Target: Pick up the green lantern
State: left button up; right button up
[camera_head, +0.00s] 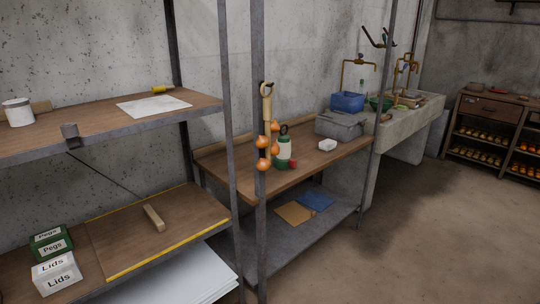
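A green lantern (285,153) with a pale middle band and a dark loop on top stands upright on the wooden workbench (325,164) near the centre of the view. Its left side is partly behind or close to several orange balls (262,164) that hang by the metal post. A small red thing (293,163) shows at its lower right. Neither of my grippers is in view.
Metal shelf posts (259,220) stand in front of the bench. A grey box (339,125) and a small white block (327,145) lie to the lantern's right. A left shelf (190,107) holds a white pot (18,112). Floor at the right (430,230) is clear.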

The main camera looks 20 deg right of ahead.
aim_at(284, 145)
jog(key=z, duration=0.8)
jog(key=i+l+u, duration=0.15)
jog(key=i+l, duration=0.25)
jog(key=i+l+u, duration=0.15)
jog(key=i+l, duration=0.3)
jog(key=i+l+u, duration=0.15)
jog(key=i+l, duration=0.25)
jog(key=l, duration=0.15)
jog(key=i+l+u, duration=0.15)
jog(key=i+l, duration=0.25)
jog(key=l, duration=0.2)
